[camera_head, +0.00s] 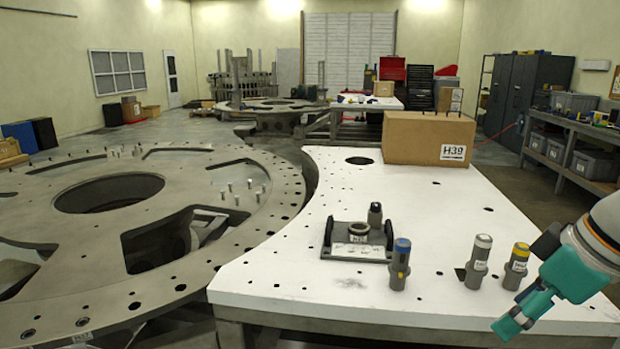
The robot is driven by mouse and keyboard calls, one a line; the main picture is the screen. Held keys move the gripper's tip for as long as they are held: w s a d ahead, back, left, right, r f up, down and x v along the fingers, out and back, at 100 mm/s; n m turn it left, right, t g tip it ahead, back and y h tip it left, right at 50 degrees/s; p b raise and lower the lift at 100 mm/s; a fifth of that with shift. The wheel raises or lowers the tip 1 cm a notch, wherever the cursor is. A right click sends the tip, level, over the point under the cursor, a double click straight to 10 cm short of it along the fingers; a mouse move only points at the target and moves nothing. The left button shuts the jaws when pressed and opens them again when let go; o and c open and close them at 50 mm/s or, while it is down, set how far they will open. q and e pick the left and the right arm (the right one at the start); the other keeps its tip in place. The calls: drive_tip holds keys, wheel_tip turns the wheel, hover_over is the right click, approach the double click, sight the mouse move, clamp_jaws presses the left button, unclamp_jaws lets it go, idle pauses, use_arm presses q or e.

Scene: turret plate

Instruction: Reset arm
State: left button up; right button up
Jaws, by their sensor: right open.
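My right gripper (522,313) comes in from the right edge, with teal fingers over the front right part of the white table (330,280). It is open, and nothing shows between its fingers. It is just right of a grey cylinder with a yellow band (516,266); I cannot tell whether they touch. A grey cylinder with a white top (477,261) stands left of that one. A blue-topped cylinder (400,264) stands further left. A dark bracket plate with a ring (357,240) lies behind it, with a small dark cylinder (375,215) beside the ring. My left gripper does not show.
A cardboard box labelled H39 (428,137) stands at the table's back right. A large round turret plate (230,240) with holes and upright pins fills the left. Shelving with bins (570,150) stands at the far right. The table's middle right is clear.

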drive_tip(key=w+a+f+m+g, duration=0.1)
drive_tip(key=w+a+f, duration=0.2)
drive_tip(key=f, duration=0.7)
drive_tip(key=w+a+f+m, duration=0.1)
drive_tip(key=w+a+f, duration=0.15)
drive_tip(key=f, duration=0.85)
drive_tip(key=w+a+f+m+g, duration=0.1)
drive_tip(key=w+a+f, duration=0.25)
drive_tip(key=f, duration=0.65)
drive_tip(key=s+a+f+m, duration=0.2)
drive_tip(key=s+a+f, duration=0.2)
drive_tip(key=s+f, duration=0.5)
drive_tip(key=s+a+f+m+g+y, duration=0.1)
drive_tip(key=s+a+f+m, duration=0.2)
drive_tip(key=s+f, duration=0.7)
wheel_tip(320, 180, down, 4)
drive_tip(key=shift+s+a+f+y, duration=0.2)
drive_tip(key=shift+s+a+y, duration=0.1)
drive_tip(key=shift+a, duration=0.4)
